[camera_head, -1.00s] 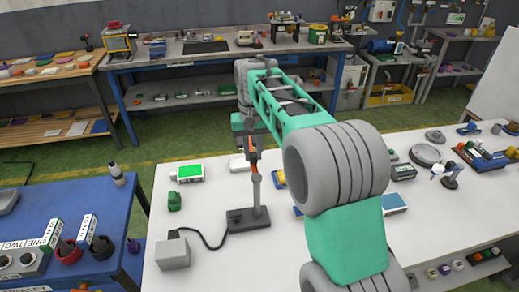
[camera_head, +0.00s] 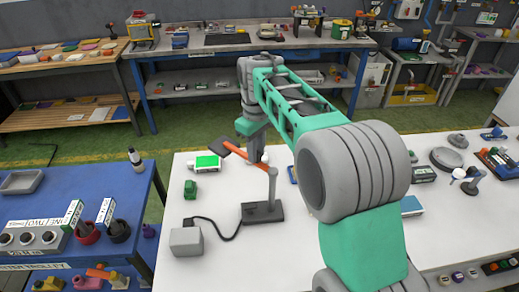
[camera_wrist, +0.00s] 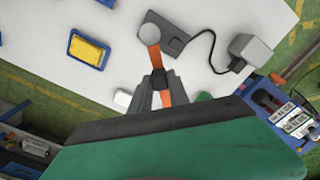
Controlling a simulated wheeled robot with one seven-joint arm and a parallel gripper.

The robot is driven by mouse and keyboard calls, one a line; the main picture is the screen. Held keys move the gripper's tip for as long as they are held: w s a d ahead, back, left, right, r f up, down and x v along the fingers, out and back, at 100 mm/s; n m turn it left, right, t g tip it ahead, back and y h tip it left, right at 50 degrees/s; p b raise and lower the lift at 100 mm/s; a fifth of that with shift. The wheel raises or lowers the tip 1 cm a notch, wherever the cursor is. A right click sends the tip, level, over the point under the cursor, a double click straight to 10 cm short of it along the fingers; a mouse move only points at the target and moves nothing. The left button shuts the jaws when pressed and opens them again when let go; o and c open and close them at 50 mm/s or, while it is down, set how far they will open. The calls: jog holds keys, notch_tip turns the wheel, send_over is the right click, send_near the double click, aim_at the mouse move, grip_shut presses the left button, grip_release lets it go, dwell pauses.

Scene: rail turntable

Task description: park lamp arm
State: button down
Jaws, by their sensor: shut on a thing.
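The lamp's dark base (camera_head: 262,213) stands on the white table, with a grey upright post (camera_head: 272,186). Its orange lamp arm (camera_head: 262,166) reaches from the post top to the upper left, ending in a dark flat head (camera_head: 234,149). In the wrist view the orange arm (camera_wrist: 154,58) runs from the post top down between my fingers. My gripper (camera_wrist: 158,82) is shut on the lamp arm part way along; in the head view my gripper (camera_head: 256,155) is partly hidden behind the lamp arm. A cord joins the base to a grey box (camera_head: 186,241).
A green-topped box (camera_head: 207,162) and a small green item (camera_head: 190,190) lie left of the lamp on the white table (camera_head: 220,265). A blue trolley (camera_head: 140,190) with labelled holders stands at left. Workbenches line the back.

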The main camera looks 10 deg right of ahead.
jog(key=shift+a+n, duration=0.1)
jog(key=shift+n, duration=0.2)
jog(key=c, duration=1.2)
grip_release()
jog(key=shift+s, duration=0.1)
jog(key=shift+c, duration=0.2)
jog(key=shift+r, duration=0.1)
notch_tip(320, 180, up, 8)
jog(key=shift+f+b, duration=0.2)
jog(key=shift+b, duration=0.4)
